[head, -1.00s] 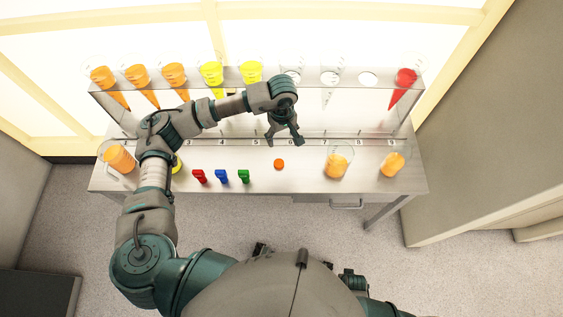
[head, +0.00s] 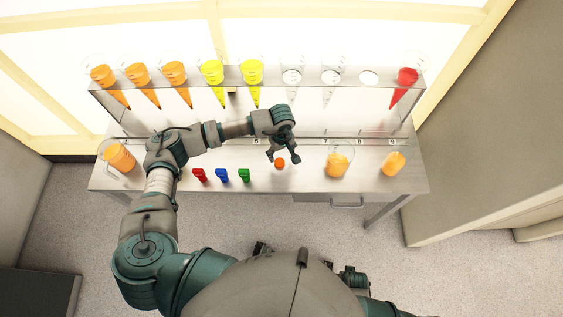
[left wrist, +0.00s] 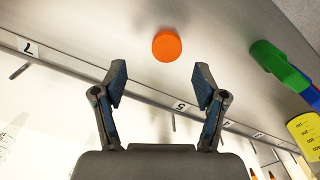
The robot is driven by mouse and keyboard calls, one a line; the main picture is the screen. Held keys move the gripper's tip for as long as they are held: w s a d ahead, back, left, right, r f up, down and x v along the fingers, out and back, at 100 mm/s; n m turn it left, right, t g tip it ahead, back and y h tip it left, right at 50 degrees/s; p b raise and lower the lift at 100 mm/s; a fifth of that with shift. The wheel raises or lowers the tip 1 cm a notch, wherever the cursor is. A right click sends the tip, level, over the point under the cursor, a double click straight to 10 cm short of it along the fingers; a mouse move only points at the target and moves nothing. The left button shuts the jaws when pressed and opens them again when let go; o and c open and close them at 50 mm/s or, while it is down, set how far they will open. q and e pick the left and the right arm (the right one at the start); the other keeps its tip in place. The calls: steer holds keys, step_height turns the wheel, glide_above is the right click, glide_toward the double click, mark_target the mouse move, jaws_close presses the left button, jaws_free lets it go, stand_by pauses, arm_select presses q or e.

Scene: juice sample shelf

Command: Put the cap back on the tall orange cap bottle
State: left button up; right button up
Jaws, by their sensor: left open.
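The orange cap (head: 280,165) lies on the table in front of the shelf. It shows as an orange disc (left wrist: 167,46) in the left wrist view. My left gripper (head: 283,159) is open and empty, its fingertips close to the cap in the head view. In the left wrist view the cap is just beyond the spread fingertips (left wrist: 161,74), apart from them. Two vessels with orange contents, one wider (head: 338,163) and one smaller (head: 393,163), stand on the right; I cannot tell which is the tall orange cap bottle. My right gripper is not seen.
Red (head: 199,175), blue (head: 221,175) and green (head: 244,175) clips lie left of the cap. An orange-filled beaker (head: 119,157) stands at the left end. The raised shelf (head: 300,110) holds several cones behind my gripper. The table between cap and right vessels is clear.

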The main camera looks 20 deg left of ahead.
mark_target(279, 161)
arm_select(q)
steer(key=shift+a+f, duration=0.15)
steer(key=shift+a, duration=0.05)
steer(key=f, duration=0.3)
steer(key=a+f, duration=0.1)
steer(key=shift+s+f, duration=0.25)
steer(key=shift+s, duration=0.1)
steer(key=shift+d+f, duration=0.15)
steer(key=shift+f, duration=0.15)
steer(key=shift+w+d, duration=0.1)
steer(key=shift+d, duration=0.3)
steer(key=shift+c, duration=0.5)
steer(key=shift+a, duration=0.15)
steer(key=c, duration=0.6)
steer(key=shift+a, duration=0.25)
steer(key=shift+c, duration=0.7)
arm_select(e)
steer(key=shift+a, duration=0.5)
